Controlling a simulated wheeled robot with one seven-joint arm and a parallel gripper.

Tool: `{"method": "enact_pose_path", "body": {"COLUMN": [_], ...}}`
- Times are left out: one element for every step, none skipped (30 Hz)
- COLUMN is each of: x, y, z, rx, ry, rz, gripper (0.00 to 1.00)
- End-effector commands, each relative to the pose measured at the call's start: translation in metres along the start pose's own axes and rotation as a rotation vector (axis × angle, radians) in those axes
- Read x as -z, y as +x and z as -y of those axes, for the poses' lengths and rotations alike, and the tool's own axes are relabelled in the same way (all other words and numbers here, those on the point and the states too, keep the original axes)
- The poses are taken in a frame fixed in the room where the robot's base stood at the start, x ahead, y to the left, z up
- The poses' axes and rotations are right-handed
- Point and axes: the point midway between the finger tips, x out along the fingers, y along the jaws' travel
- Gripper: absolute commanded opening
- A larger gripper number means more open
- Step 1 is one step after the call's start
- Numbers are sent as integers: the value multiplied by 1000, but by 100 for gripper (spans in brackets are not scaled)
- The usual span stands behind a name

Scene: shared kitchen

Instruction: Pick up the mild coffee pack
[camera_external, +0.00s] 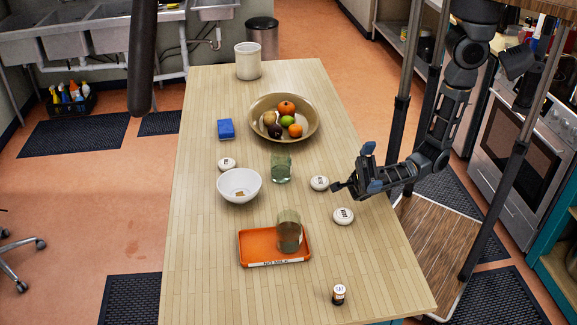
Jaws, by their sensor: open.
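Three round white packs with small dark labels lie on the wooden table. One pack (227,163) is left of centre, one pack (319,183) is right of centre, and one pack (343,216) is nearer the right edge. The labels are too small to read, so I cannot tell which, if any, is the mild coffee pack. My gripper (344,191) is open and reaches in from the right over the table edge. It appears between the two right-hand packs. No object shows between its fingers, and its height above the table is hard to judge.
A white bowl (239,185), a glass (281,168), a fruit bowl (261,131), a blue box (226,129) and a canister (248,61) stand on the table (200,260).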

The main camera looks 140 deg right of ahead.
Motion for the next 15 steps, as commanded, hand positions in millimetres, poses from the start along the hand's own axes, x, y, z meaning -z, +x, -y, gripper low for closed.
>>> {"method": "enact_pose_path", "body": {"x": [-15, -21, -29, -35, -41, -49, -55, -62, -70, -77, -84, -94, -101, -108, -116], "y": [1, 1, 1, 0, -1, -4, -5, -8, -12, -16, -20, -27, -32, -38, -45], "z": [-6, -8, -11, -13, -16, -19, -22, -25, -30, -34, -39, -45, -50, -55, -62], "rx": [30, 49, 72, 92, 112, 139, 161, 184, 217, 244, 272, 313, 345, 375, 416], "ry": [-52, -80, -111, -135, -158, -188, -211, -233, -262, -284, -307, -336, -356, -374, -396], "rz": [-50, -79, -115, -140, -167, -199, -224, -249, -281, -306, -332, -364, -390, -412, -439], "gripper": [95, 95, 95, 95, 95, 95, 95, 95, 95, 95, 95, 95, 95, 95, 95]}}
